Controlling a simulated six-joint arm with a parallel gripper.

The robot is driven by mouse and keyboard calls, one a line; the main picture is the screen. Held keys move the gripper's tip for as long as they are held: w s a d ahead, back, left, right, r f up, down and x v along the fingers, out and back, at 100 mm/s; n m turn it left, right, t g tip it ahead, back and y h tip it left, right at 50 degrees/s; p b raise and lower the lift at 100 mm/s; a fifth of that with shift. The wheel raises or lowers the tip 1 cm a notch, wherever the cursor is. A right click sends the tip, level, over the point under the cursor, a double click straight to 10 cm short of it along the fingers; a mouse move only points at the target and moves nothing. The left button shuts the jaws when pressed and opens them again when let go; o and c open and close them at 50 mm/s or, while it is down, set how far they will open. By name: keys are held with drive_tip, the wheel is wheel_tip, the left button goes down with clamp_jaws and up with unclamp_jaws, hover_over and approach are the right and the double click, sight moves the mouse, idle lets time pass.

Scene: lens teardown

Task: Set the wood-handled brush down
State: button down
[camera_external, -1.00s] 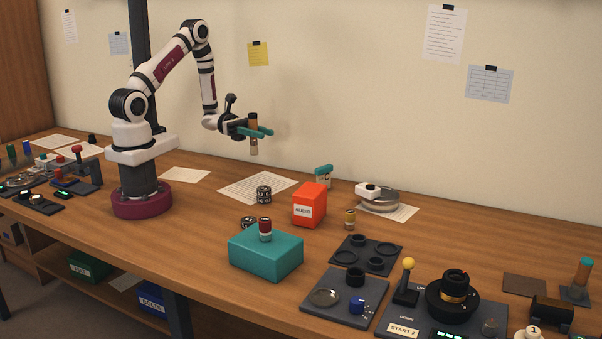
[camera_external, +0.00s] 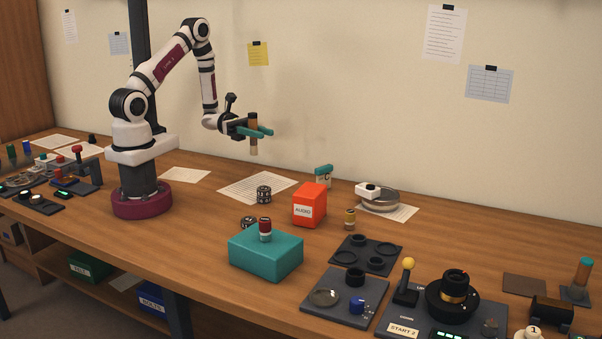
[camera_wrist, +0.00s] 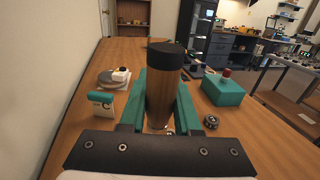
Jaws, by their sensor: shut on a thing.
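The wood-handled brush (camera_external: 253,134) is upright in my gripper (camera_external: 258,132), held in the air above the back of the bench. It has a brown wooden body, a dark top end and a pale lower end. In the wrist view the brush (camera_wrist: 161,100) stands between the two teal fingers of my gripper (camera_wrist: 160,105), which are shut on it. Its lower end is mostly hidden there by the gripper.
Papers (camera_external: 258,188) lie on the bench near the gripper. Beyond are a black knurled part (camera_external: 264,194), an orange AUDIO box (camera_external: 310,205), a teal block (camera_external: 266,252) with a red-topped piece, and a dark ring tray (camera_external: 366,254). Bare wood lies between the arm base and the teal block.

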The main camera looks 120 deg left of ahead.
drive_tip(key=w+d+f+m+g+h, duration=0.1)
drive_tip(key=d+m+g+h, duration=0.45)
drive_tip(key=d, duration=0.95)
drive_tip(key=w+d+f+m+g+h, duration=0.2)
drive_tip(key=d+m+g+h, duration=0.35)
drive_tip(key=d, duration=1.05)
drive_tip(key=shift+n+h, duration=0.3)
drive_tip(key=f, duration=0.7)
drive_tip(key=shift+s+d+f, duration=0.15)
drive_tip(key=shift+s+f, duration=0.2)
drive_tip(key=shift+f, duration=0.1)
drive_tip(key=c, duration=0.6)
unclamp_jaws()
